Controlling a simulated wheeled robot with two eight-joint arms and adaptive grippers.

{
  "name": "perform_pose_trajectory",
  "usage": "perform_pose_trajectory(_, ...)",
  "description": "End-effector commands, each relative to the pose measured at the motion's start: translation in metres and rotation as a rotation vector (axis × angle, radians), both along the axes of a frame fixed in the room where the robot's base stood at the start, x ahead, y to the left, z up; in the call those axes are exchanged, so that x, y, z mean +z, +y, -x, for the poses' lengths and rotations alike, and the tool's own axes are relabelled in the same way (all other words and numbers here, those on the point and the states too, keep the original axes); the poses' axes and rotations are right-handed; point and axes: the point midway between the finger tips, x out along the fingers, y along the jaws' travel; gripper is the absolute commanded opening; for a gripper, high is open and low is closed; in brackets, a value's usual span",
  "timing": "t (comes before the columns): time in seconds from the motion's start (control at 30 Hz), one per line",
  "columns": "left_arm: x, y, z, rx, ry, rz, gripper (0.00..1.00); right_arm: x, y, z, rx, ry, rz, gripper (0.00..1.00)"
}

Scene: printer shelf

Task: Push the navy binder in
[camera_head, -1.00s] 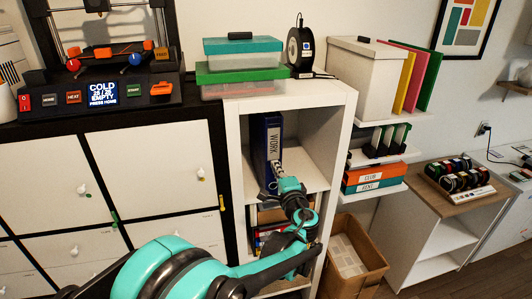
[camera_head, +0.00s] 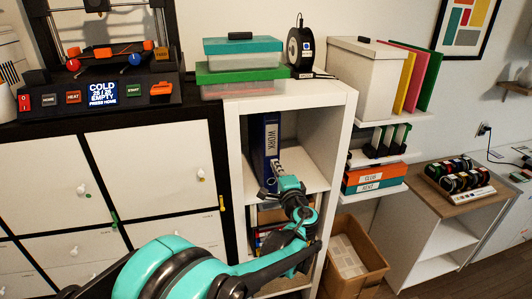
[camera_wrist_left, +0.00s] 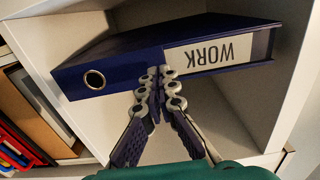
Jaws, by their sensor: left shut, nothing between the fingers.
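The navy binder (camera_head: 270,138) stands upright in the upper open compartment of the white shelf (camera_head: 236,150), its spine with a white WORK label facing out. In the left wrist view the binder (camera_wrist_left: 110,70) fills the upper middle, with a metal-rimmed finger hole near one end of the spine. My left gripper (camera_head: 273,172) is in front of the lower part of the spine. In the left wrist view its shut, empty fingertips (camera_wrist_left: 160,76) are at the spine between the hole and the label, seemingly touching it. My right gripper is not in view.
Free room lies right of the binder in its compartment. More binders and folders (camera_wrist_left: 20,145) fill the compartment below. Plastic boxes (camera_head: 240,72) and a black spool (camera_head: 300,48) stand on top of the shelf. A cardboard box (camera_head: 375,262) is on the floor to the right.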

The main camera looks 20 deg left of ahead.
Motion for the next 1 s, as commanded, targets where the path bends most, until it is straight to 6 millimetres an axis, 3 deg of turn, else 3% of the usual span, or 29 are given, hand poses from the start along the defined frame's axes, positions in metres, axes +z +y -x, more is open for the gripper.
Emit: perform_pose_trajectory(1.0,0.000,-0.049,0.072,-0.002,0.000,0.000,0.00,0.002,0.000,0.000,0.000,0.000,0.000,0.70)
